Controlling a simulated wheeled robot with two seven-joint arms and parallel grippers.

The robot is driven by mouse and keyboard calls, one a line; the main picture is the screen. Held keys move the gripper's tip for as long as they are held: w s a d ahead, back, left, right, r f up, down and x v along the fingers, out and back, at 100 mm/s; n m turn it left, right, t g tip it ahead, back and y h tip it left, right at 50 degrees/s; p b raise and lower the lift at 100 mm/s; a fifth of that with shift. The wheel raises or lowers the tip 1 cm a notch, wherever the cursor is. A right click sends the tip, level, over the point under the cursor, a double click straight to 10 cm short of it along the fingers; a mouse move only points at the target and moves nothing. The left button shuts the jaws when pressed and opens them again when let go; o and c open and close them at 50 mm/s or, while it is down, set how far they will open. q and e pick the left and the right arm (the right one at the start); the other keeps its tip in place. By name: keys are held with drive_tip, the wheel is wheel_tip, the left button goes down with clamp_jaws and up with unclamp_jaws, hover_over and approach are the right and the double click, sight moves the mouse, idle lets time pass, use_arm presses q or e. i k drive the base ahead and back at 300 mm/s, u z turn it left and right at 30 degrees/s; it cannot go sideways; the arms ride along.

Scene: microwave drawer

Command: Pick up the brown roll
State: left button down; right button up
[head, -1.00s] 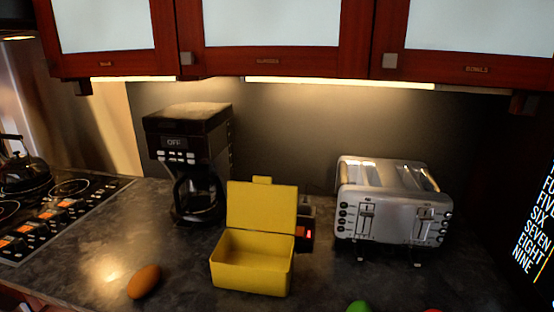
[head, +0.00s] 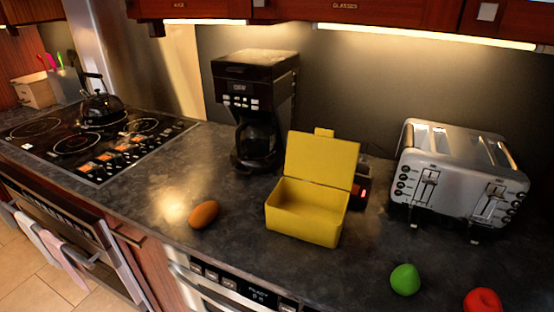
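The brown roll (head: 204,214) is a small orange-brown oval. It lies on the dark countertop (head: 150,190) near the front edge, left of an open yellow box (head: 305,212). The box looks empty and its lid stands up at the back. Neither of my grippers shows in the head view.
A coffee maker (head: 253,110) stands behind the roll and a silver toaster (head: 460,178) stands at the right. A green fruit (head: 405,280) and a red fruit (head: 483,301) lie at the front right. A stovetop (head: 95,140) with a kettle (head: 102,108) is at the left.

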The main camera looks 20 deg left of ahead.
sight(205, 213)
drive_tip(key=k, duration=0.5)
drive_tip(key=u, duration=2.45)
drive_tip(key=i, duration=1.55)
drive_tip(key=z, duration=2.25)
